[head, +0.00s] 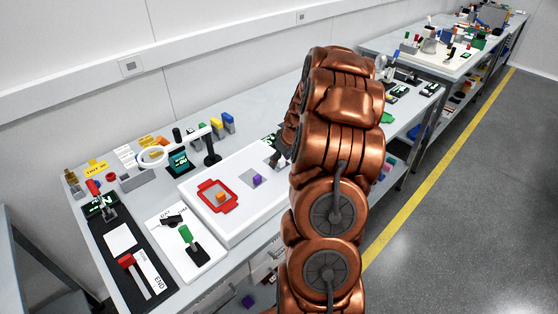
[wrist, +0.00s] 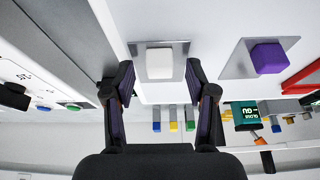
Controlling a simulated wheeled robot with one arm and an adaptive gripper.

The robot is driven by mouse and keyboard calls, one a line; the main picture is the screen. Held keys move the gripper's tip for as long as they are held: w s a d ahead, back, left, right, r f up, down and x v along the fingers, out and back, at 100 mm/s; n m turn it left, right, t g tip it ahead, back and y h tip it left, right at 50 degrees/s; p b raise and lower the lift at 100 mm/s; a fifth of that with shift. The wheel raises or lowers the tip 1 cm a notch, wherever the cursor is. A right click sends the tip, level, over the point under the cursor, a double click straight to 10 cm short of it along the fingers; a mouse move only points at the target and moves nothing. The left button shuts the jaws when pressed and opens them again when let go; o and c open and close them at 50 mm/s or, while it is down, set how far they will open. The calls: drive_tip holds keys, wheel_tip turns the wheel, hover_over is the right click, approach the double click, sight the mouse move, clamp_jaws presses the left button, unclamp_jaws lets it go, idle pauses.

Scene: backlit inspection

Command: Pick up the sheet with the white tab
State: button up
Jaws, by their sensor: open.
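The sheet with the white tab (wrist: 183,48) is a small grey sheet on the white light box. Its white tab (wrist: 160,63) is a block standing up from it, seen in the wrist view between and just beyond my fingertips. My gripper (wrist: 159,76) is open, one finger on each side of the tab, with nothing held. Whether the fingers are level with the tab I cannot tell. In the head view my gripper (head: 280,160) is at the far right part of the light box (head: 212,231), and my arm hides the white tab.
A grey sheet with a purple tab (head: 257,180) lies beside it. A red frame (head: 205,185) with an orange tab (head: 221,196) lies farther left. A green-handled device (head: 187,238) is at front left.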

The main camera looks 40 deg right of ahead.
drive_tip(key=c, duration=1)
